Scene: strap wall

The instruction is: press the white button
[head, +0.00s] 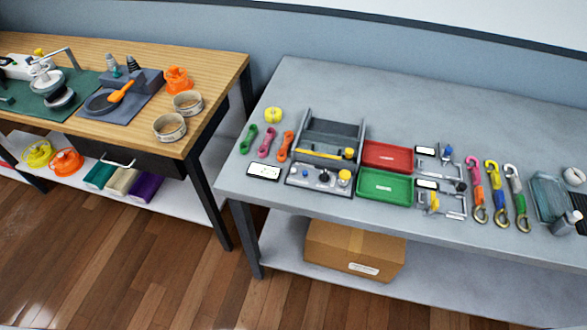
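A grey control panel (316,182) stands at the front left of the grey table. On it I see a small blue control (305,173), a dark knob with a pale part (324,176) and a round yellow button (345,175). At this size I cannot make out for certain which part is a white button. Neither of my grippers shows in the head view.
Red (387,155) and green (383,187) trays lie right of the panel. Further right are metal fixtures and several straps with hooks (495,190). A white label card (264,171) lies left. A cardboard box (354,248) sits on the lower shelf. The table's back is clear.

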